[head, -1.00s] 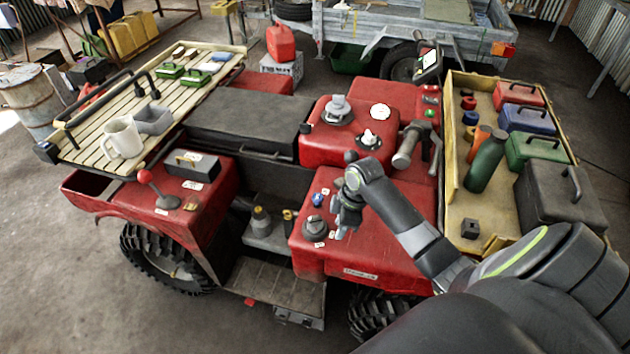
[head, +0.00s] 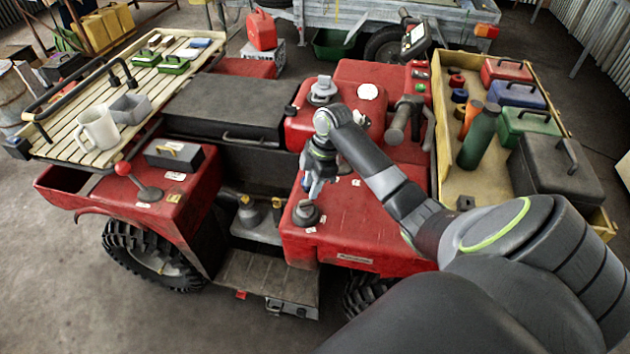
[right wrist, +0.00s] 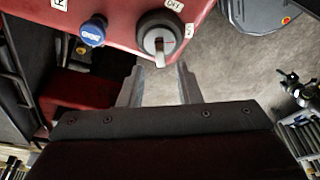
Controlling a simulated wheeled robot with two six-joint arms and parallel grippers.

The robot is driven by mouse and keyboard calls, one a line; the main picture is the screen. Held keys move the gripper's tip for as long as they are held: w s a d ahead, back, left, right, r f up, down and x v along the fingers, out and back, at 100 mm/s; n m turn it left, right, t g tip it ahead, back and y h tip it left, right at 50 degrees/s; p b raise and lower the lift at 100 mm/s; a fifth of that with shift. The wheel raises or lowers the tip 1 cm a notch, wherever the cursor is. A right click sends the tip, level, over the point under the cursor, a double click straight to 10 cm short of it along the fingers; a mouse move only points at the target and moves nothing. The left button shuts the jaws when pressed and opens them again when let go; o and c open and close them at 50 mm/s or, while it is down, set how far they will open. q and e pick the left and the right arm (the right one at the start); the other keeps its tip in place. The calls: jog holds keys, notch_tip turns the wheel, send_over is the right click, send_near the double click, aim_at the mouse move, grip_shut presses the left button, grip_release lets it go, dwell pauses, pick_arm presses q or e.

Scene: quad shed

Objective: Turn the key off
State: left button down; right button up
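The key switch (head: 306,213) is a dark round knob on the red quad's front panel, with small white labels beside it. In the right wrist view the knob (right wrist: 163,32) carries a light grey key (right wrist: 160,46) whose grip points toward my gripper. One label (right wrist: 172,4) there seems to read OFF. My right gripper (head: 308,190) is just above the switch in the head view. In the right wrist view its two fingers (right wrist: 158,82) are apart with nothing between them, and the key lies just beyond their tips. Contact is not visible. My left gripper is not in view.
A blue knob (right wrist: 93,32) sits beside the switch. A red-knobbed lever (head: 125,170) and a slatted rack with a mug (head: 98,128) are at the left. A tray (head: 447,150) with bottles and boxes is at the right. The handlebar grip (head: 398,122) stands behind my arm.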

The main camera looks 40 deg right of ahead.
aim_at(307, 200)
jog(key=b+x, duration=0.2)
jog(key=shift+s+f, duration=0.1)
jog(key=shift+f, duration=0.2)
jog(key=shift+b+x, duration=0.65)
jog(key=shift+x, duration=1.1)
jog(key=shift+a, duration=0.1)
jog(key=shift+c, duration=0.4)
grip_shut()
